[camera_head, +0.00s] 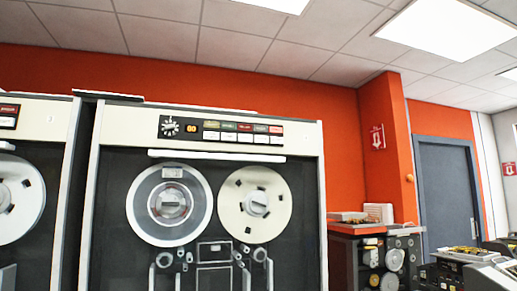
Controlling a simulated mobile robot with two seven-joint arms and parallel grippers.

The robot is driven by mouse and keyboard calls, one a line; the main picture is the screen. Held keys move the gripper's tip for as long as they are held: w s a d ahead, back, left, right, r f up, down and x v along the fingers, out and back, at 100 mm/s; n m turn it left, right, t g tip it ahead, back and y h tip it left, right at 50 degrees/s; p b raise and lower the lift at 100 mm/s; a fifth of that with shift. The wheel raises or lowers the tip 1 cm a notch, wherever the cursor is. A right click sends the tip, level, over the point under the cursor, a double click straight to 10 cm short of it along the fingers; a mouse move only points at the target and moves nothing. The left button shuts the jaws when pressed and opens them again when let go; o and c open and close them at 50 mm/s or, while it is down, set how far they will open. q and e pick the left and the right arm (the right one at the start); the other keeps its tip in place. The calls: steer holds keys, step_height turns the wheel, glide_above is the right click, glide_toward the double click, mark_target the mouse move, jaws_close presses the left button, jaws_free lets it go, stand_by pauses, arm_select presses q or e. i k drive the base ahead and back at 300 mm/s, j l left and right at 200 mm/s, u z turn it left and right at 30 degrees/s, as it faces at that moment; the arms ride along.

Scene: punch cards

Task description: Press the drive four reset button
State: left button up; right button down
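A tape drive cabinet (307,200) stands in front of me, with two large reels in its dark front. Its control panel (220,131) is on the white top strip. The panel has a dial, a small lit amber display (191,127) and a row of coloured labels or buttons ending in a red one (276,130), with white buttons (244,138) below. Their lettering is too small to read. A tiny number (303,137) at the strip's right looks like a 3, but is not clear. Which button is reset cannot be told. Neither gripper is in view.
Another tape drive (40,112) stands at the left edge, partly cut off, with a red-labelled panel (9,115). Lower equipment (375,260) stands at the right, before an orange wall and a grey door (446,190). The floor is out of view.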

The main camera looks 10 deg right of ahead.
mark_target(276, 140)
steer(key=i+j+u, duration=0.15)
steer(key=i, duration=0.95)
